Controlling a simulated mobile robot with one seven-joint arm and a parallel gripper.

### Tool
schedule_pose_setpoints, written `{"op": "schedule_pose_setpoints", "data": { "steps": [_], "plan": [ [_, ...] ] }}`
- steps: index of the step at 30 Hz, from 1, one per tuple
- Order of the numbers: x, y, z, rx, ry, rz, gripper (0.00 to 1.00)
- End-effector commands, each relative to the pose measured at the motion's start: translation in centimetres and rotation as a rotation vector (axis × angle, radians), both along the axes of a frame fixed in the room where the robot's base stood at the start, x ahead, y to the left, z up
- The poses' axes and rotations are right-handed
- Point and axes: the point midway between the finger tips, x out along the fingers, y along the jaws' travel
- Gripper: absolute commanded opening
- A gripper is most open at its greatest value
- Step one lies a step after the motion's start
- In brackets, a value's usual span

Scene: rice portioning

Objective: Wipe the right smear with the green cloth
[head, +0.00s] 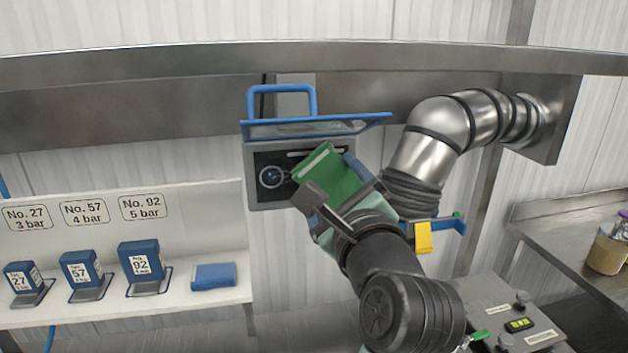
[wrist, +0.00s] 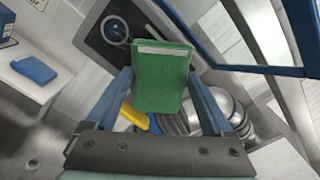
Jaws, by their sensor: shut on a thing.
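My gripper (head: 332,188) is shut on the green cloth (head: 326,170), a folded pad that also fills the middle of the wrist view (wrist: 161,78), between the two fingers. The cloth is in front of the dark-faced panel (head: 262,160), covering much of its right side; I cannot tell whether it touches. A pale ring with a blue centre (head: 271,176) shows on the panel's left part. A thin whitish strip (head: 298,154) shows near the panel's top, and I cannot tell if it is a smear. The right smear is not clearly visible and may be behind the cloth.
A blue-framed flap with a handle (head: 316,127) is raised above the panel. A metal duct (head: 425,155) is close on the right. A yellow cloth (head: 423,237) hangs on a blue holder. A white shelf (head: 190,312) holds blue numbered blocks and a folded blue cloth (head: 213,276).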

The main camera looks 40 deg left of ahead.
Motion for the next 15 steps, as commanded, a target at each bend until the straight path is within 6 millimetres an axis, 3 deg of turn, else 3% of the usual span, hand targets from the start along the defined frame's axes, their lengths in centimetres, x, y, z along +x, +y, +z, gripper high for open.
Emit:
{"op": "schedule_pose_setpoints", "data": {
  "steps": [9,15],
  "plan": [
    [0.53,-0.56,0.51,0.006,-0.005,-0.003,0.42],
    [-0.2,0.13,0.42,0.003,-0.005,0.0,0.42]
  ]
}}
